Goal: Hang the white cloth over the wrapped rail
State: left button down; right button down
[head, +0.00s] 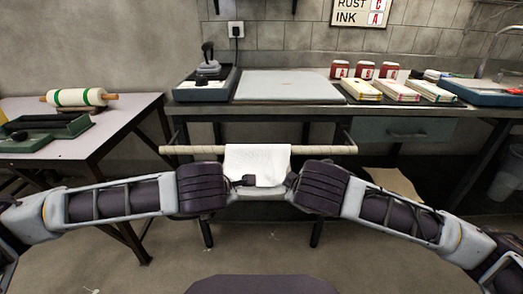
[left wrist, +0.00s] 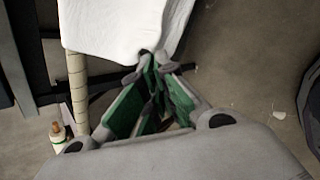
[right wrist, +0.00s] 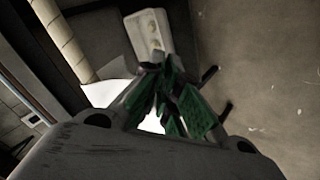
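The white cloth (head: 258,160) lies over the wrapped rail (head: 203,150) near its middle, with its front part hanging down. My left gripper (head: 246,180) is at the cloth's lower left in the head view. In the left wrist view its fingertips (left wrist: 148,60) come together at a corner of the cloth (left wrist: 110,28) and look shut on it. My right gripper (head: 291,179) is at the lower right edge. In the right wrist view its fingertips (right wrist: 158,70) meet, with the cloth (right wrist: 108,92) behind and between the fingers; its grip point is partly hidden.
A workbench (head: 300,112) stands behind the rail, with a white board (head: 287,86), several red tins (head: 365,70) and stacked cloths (head: 395,90). A side table (head: 88,140) at left holds a rolling pin (head: 80,97) and a green tray (head: 45,138). Rail ends are bare.

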pick_arm(q)
jog(key=shift+f, duration=0.5)
pick_arm(e)
jog(key=shift+w+f, duration=0.1)
jog(key=shift+f, duration=0.4)
pick_arm(q)
jog(key=c, duration=1.4)
grip_release()
jog(key=shift+c, duration=0.2)
pick_arm(e)
jog(key=c, duration=1.4)
grip_release()
jog(key=shift+c, duration=0.2)
pick_arm(q)
jog(key=shift+s, duration=0.1)
